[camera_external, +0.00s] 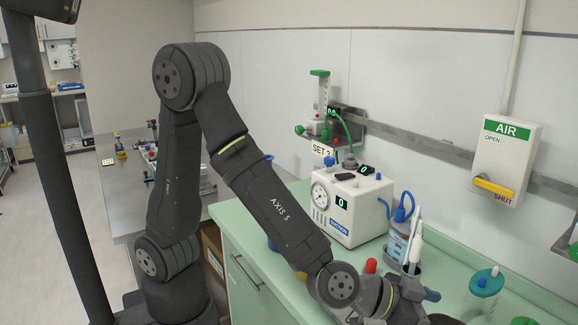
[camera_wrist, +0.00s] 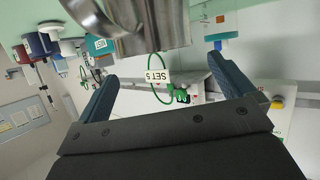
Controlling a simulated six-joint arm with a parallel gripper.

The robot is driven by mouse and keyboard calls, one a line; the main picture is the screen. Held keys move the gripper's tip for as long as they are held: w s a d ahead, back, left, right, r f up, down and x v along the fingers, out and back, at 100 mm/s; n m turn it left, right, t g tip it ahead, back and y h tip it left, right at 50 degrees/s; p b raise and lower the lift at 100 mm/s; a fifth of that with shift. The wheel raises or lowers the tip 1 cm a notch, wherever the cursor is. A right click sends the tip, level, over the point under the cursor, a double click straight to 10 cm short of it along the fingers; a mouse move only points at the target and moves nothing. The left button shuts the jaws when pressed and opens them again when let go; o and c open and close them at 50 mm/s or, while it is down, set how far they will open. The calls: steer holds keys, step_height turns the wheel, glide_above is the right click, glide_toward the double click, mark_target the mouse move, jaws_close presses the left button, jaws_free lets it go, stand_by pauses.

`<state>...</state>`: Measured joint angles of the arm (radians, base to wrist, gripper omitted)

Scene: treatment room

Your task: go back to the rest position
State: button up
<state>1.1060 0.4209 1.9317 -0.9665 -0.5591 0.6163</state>
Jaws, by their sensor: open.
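My gripper (camera_external: 405,298) is low over the front of the green counter (camera_external: 268,238), at the bottom of the external view, where the picture edge cuts part of it off. In the wrist view its two fingers (camera_wrist: 161,68) are spread apart, with nothing seen held between them. A shiny metal vessel (camera_wrist: 150,30) is close in front of the fingertips at the top of the wrist view. I cannot tell whether it touches them. No rest position is marked in either view.
A white suction unit (camera_external: 349,208) with a gauge stands behind my forearm. A bottle with white-handled items (camera_external: 397,244), a red cap (camera_external: 371,266) and a teal-lidded jar (camera_external: 484,290) stand near my gripper. A wall rail and AIR box (camera_external: 506,158) are behind. Room above is clear.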

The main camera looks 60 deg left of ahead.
step_height(320, 180, up, 6)
steer(key=w+a, duration=0.1)
steer(key=shift+a+r+h, duration=0.15)
steer(key=shift+a+h, duration=0.15)
